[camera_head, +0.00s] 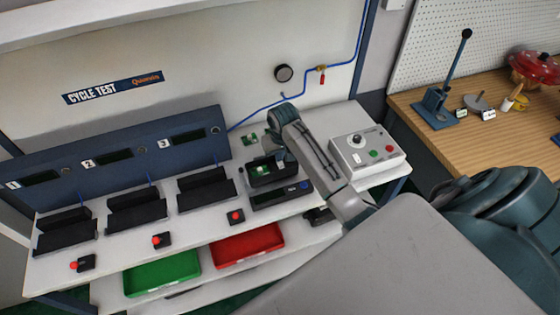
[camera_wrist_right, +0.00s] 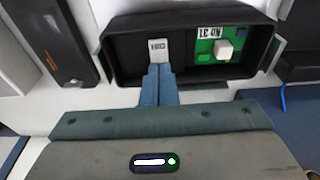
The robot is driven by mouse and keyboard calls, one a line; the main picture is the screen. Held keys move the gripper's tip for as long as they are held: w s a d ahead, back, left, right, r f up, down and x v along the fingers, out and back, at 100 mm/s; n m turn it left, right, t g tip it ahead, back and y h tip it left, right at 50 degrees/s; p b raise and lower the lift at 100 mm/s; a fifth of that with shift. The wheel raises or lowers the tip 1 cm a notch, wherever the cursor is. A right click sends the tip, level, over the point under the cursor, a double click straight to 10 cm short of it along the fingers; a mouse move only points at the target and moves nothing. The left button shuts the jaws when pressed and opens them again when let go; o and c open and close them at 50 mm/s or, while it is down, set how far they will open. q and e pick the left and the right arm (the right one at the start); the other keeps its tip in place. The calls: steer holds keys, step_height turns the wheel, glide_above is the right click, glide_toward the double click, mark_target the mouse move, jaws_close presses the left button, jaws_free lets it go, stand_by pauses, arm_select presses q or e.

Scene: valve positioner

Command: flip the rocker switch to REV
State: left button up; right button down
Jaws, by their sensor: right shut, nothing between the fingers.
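A black open housing (camera_head: 272,170) stands on the white bench in the head view. In the right wrist view the housing (camera_wrist_right: 128,62) holds a green board (camera_wrist_right: 213,52) with a pale block on it and a label above. A small pale piece with dark, unreadable marks (camera_wrist_right: 158,46) stands left of the board; I cannot tell if it is the rocker switch. My right gripper (camera_wrist_right: 159,70) is shut and empty, its fingertips just below this piece; I cannot tell if they touch. In the head view my right gripper (camera_head: 283,157) reaches over the housing, hiding part of it. My left gripper is out of view.
Black cradles (camera_head: 135,211) line the bench to the left. A green tray (camera_head: 162,273) and a red tray (camera_head: 248,246) lie on the lower shelf.

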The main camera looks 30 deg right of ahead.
steer(key=shift+f, duration=0.3)
steer(key=shift+s, duration=0.1)
steer(key=shift+r+p, duration=0.6)
steer(key=shift+r, duration=2.9)
